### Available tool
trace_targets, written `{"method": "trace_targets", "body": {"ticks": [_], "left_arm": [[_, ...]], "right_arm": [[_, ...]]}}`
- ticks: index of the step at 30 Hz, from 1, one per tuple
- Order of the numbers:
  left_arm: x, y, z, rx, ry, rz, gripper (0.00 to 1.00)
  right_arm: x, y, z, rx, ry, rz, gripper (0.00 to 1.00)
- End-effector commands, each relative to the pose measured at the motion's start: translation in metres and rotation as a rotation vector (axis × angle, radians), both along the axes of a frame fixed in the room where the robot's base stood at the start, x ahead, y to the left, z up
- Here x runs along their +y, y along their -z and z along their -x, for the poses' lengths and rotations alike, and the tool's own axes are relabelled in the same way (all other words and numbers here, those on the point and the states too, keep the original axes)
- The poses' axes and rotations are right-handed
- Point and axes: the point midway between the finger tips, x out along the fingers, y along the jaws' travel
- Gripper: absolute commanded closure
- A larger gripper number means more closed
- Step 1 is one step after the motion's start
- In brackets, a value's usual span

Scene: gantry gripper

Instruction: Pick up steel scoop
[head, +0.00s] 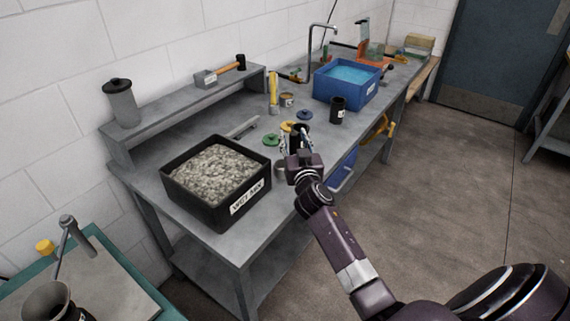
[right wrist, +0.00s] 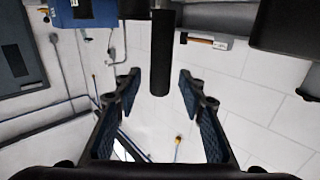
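My right gripper (head: 297,136) is over the front of the grey bench, to the right of the black bin. In the right wrist view its fingers (right wrist: 158,90) are spread wide. An upright black cylinder (right wrist: 160,55), which looks like a handle, shows between or just beyond them, apart from both pads. Its dark top (head: 299,129) shows in the head view at the fingertips. A rounded steel part (head: 281,169), perhaps the steel scoop, shows below, partly hidden by my gripper. I cannot tell whether handle and steel part join. My left gripper is out of view.
The black bin (head: 256,196) holds grey gravel. A grey bar (head: 242,127) lies behind it. A green lid (head: 271,140), a black cup (head: 338,110) and a blue tub (head: 328,91) stand around. A hammer (head: 222,72) lies on the raised shelf. Open floor lies right.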

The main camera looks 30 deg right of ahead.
Motion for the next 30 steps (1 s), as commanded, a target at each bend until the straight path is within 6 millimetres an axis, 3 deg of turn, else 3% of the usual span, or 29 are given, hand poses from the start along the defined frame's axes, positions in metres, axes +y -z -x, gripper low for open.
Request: {"method": "trace_targets", "body": {"ticks": [9, 19, 30], "left_arm": [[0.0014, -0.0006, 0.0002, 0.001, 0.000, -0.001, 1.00], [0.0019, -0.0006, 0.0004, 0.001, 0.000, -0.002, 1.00], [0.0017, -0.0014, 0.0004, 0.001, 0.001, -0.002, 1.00]], "right_arm": [[-0.0020, 0.0006, -0.0040, 0.001, 0.000, 0.002, 0.63], [-0.0019, 0.0007, -0.0038, 0.001, 0.001, 0.001, 0.99], [-0.0021, -0.0040, -0.0039, -0.001, 0.000, 0.002, 1.00]]}}
